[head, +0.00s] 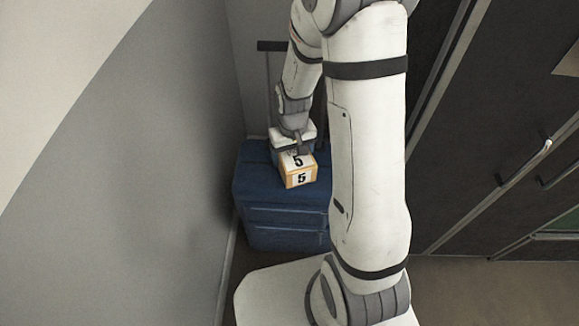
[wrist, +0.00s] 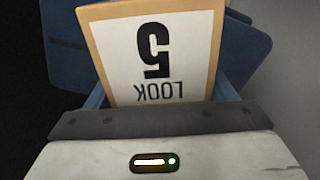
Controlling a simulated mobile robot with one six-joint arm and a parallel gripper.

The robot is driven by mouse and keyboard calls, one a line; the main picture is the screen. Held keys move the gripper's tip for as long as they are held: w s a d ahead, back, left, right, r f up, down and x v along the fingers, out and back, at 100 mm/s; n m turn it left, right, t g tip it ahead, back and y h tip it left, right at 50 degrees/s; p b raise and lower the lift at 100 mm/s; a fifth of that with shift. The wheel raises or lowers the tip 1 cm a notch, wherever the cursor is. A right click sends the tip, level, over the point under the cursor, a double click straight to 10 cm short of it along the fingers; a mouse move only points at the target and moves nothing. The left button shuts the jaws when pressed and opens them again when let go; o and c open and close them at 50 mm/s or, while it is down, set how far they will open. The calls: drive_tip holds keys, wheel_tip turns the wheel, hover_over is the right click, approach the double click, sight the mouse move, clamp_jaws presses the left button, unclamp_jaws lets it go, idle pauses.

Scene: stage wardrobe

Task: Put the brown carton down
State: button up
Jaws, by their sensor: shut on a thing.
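The brown carton (head: 299,178) is a small box with white labels bearing a black 5. In the wrist view the carton (wrist: 88,30) fills the upper middle, its label reading LOOK 5 upside down. My gripper (head: 292,148) points down and is shut on the carton from above. The dark edge of my gripper (wrist: 160,122) crosses the wrist view below the carton. The carton is over the top of a blue suitcase (head: 256,178). I cannot tell whether its underside touches the suitcase, as its base is hidden in the wrist view.
The blue suitcase (wrist: 66,40) also shows behind the carton in the wrist view. A grey wall (head: 185,150) stands close on the left. Dark cabinet doors (head: 490,130) with a handle are on the right. My arm hides part of the suitcase's right side.

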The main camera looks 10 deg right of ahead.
wheel_tip(320, 180, down, 4)
drive_tip(key=shift+f+b, duration=0.25)
drive_tip(key=shift+b, duration=0.3)
drive_tip(key=shift+c, duration=0.6)
drive_tip(key=o, duration=1.3)
wheel_tip(320, 180, up, 12)
drive_tip(key=p, duration=0.3)
drive_tip(key=shift+s+r, duration=0.1)
drive_tip(key=shift+m+t, duration=0.4)
drive_tip(key=shift+t, duration=0.4)
drive_tip(key=s+r, duration=1.3)
drive_tip(key=s, duration=0.1)
drive_tip(key=shift+s+d+r, duration=0.15)
drive_tip(key=shift+d+r, duration=0.1)
drive_tip(key=shift+d, duration=0.15)
